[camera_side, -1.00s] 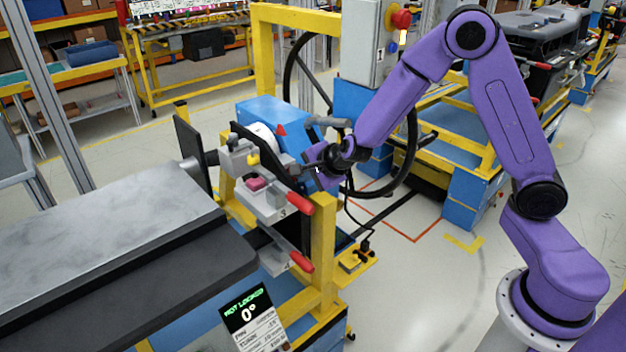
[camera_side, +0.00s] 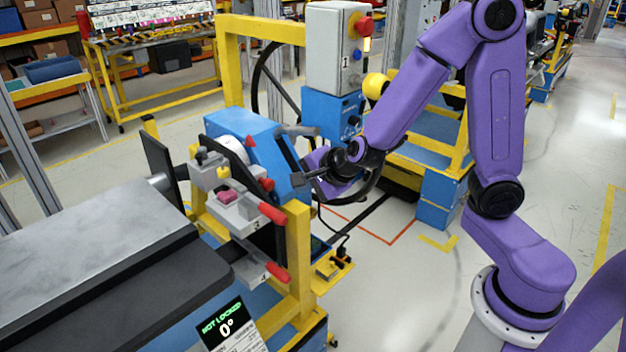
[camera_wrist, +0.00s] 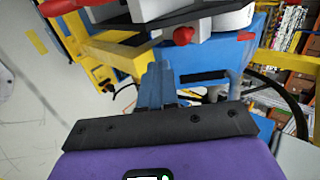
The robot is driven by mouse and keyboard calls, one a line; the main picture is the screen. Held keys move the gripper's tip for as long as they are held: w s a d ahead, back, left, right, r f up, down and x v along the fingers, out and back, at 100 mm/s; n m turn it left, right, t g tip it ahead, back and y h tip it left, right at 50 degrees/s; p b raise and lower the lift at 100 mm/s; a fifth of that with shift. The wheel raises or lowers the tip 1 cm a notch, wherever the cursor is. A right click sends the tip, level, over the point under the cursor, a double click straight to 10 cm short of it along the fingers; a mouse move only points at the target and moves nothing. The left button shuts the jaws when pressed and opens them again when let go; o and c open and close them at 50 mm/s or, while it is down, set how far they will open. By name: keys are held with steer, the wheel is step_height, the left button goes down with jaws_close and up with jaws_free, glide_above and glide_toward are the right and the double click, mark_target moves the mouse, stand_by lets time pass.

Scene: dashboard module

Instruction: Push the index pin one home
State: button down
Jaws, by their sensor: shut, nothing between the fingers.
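The blue unit (camera_side: 235,128) carries a dark plate with a red pointer (camera_side: 250,142). A small red knob (camera_side: 267,184) sits on the plate's near right side and may be index pin one; I cannot read a label on it. In the wrist view a red knob (camera_wrist: 183,36) shows just beyond and right of my fingertips. My gripper (camera_side: 297,179) is shut and empty, to the right of the knob with a small gap in the side view. Its closed fingers also show in the wrist view (camera_wrist: 157,72). How far in the pin sits cannot be told.
A display (camera_side: 225,323) reads "NOT LOCKED" and 0°. Two red handles, upper (camera_side: 271,213) and lower (camera_side: 277,273), stick out below the knob. A yellow post (camera_side: 298,245) stands below my gripper. A grey lever (camera_side: 297,131) lies above it. Open floor is to the right.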

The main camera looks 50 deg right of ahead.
steer(key=shift+v, duration=1.8)
steer(key=s+a+n+g+y, duration=0.3)
steer(key=s+a+n, duration=0.2)
steer(key=s+n, duration=0.35)
steer(key=s+a+n+g+y, duration=0.3)
steer(key=s+a+n+g, duration=0.15)
steer(key=s+n, duration=0.35)
steer(key=s+d+n+g+h, duration=0.1)
steer(key=s+d+n+h, duration=0.4)
steer(key=s+d+n, duration=0.4)
steer(key=d+n, duration=0.2)
steer(key=n, duration=0.3)
steer(key=shift+r+g+h, duration=0.3)
steer(key=shift+g, duration=0.05)
